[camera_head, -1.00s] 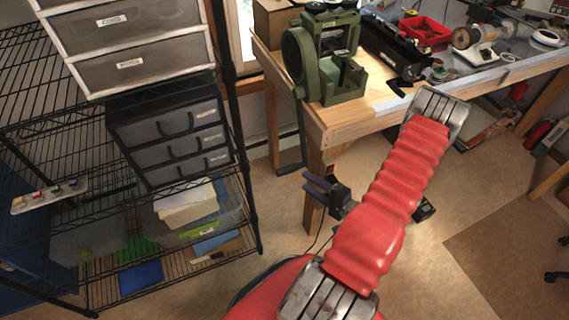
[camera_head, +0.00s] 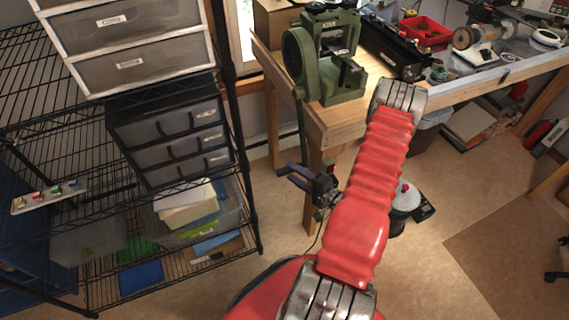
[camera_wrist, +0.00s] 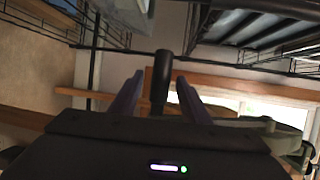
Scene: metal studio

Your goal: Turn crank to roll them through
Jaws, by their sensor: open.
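The green rolling machine (camera_head: 336,82) stands on the wooden workbench's left end. Its dark crank arm (camera_head: 302,125) hangs down beside the bench's left edge. My gripper (camera_head: 284,172) is at the lower end of the crank arm, with its purple fingers pointing left. In the wrist view the dark crank handle (camera_wrist: 161,85) stands between my left finger (camera_wrist: 126,97) and right finger (camera_wrist: 190,100), with gaps on both sides. My gripper is open around the handle and not closed on it. In the head view the handle is mostly hidden by the gripper.
A black wire shelf (camera_head: 245,205) with drawers stands just left of the gripper. The bench leg (camera_head: 312,205) is close on the right. A black machine (camera_head: 395,50) and a red bin (camera_head: 425,33) sit further along the bench. The floor is open at right.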

